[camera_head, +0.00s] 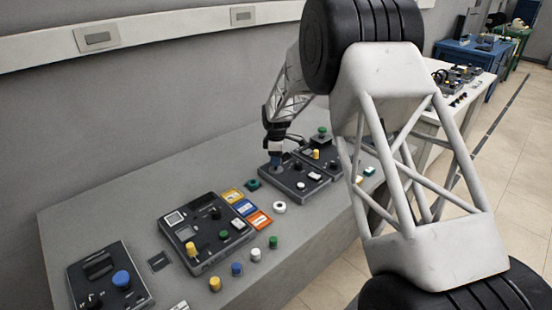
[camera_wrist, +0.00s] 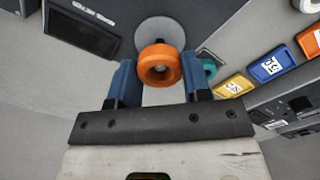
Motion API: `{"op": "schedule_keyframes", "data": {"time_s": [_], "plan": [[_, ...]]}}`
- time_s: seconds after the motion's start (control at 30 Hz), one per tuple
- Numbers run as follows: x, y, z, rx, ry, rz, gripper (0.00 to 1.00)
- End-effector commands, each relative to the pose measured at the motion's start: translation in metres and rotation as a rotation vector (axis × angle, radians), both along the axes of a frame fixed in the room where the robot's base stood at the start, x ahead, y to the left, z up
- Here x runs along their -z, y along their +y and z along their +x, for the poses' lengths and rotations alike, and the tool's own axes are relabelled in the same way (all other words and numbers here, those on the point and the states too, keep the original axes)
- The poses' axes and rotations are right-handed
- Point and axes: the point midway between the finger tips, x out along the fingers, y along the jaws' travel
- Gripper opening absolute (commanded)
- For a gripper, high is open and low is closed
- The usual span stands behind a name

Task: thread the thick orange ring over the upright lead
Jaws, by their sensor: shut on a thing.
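The thick orange ring (camera_wrist: 160,65) is held between the two blue fingers of my gripper (camera_wrist: 159,76) in the wrist view. Its hole faces the camera, and a small grey spot shows inside it. A pale grey round disc (camera_wrist: 158,29) shows just beyond the ring. I cannot tell whether the grey spot is the upright lead or whether the ring is around it. In the head view my gripper (camera_head: 276,160) points down at the left end of a dark control box (camera_head: 300,186). The ring cannot be made out there.
A teal ring (camera_head: 253,184) and a white ring (camera_head: 279,207) lie on the grey bench (camera_head: 125,200). Yellow, blue and orange cards (camera_head: 245,207) lie beside another control box (camera_head: 203,236). Several coloured pegs stand along the front. A dark panel (camera_wrist: 82,30) is close to the ring.

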Motion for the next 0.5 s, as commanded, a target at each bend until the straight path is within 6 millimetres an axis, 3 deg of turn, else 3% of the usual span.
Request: {"op": "schedule_keyframes", "data": {"time_s": [0.5], "plan": [[0.0057, 0.0, 0.0, 0.0, 0.0, 0.0, 0.2]]}}
